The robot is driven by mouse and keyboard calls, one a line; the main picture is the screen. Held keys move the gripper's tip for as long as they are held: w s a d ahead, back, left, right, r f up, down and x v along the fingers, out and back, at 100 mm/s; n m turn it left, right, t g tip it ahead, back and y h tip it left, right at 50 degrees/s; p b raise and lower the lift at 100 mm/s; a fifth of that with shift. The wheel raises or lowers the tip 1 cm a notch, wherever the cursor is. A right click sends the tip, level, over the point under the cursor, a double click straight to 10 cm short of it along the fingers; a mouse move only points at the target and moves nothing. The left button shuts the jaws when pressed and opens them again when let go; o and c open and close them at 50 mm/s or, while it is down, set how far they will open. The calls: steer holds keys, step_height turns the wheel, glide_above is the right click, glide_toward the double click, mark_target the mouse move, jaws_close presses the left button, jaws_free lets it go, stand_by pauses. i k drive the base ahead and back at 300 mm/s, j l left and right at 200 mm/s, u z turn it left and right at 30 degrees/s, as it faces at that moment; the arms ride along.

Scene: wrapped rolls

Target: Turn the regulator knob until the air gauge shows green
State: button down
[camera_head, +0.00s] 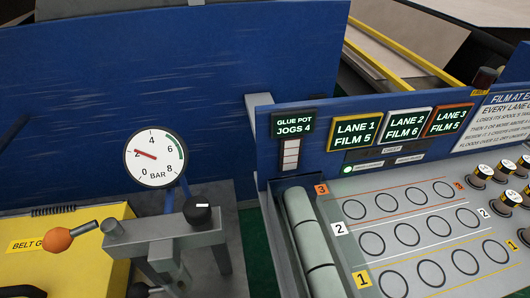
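The round white air gauge (156,158), marked BAR, stands before the blue panel at left. Its red needle points up-left at about 2. The green band lies along the upper right of the dial, around 6, so the needle is outside it. A black knob (197,212) with a white mark, apparently the regulator knob, sits on a grey metal bracket (165,246) below and right of the gauge. My gripper is not clearly seen in this view, and nothing is seen touching the knob.
Grey rollers (308,238) and a tray with circled lanes (410,235) lie right. Wrapped rolls (481,174) stand at far right. Lit lane signs (357,132) hang behind.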

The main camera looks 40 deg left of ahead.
mark_target(197, 210)
steer(key=k+j+u, duration=0.1)
steer(key=u, duration=0.25)
steer(key=k+j+u, duration=0.1)
steer(key=u, duration=0.25)
steer(key=j+u, duration=0.35)
steer(key=k+l, duration=0.05)
steer(key=l, duration=0.05)
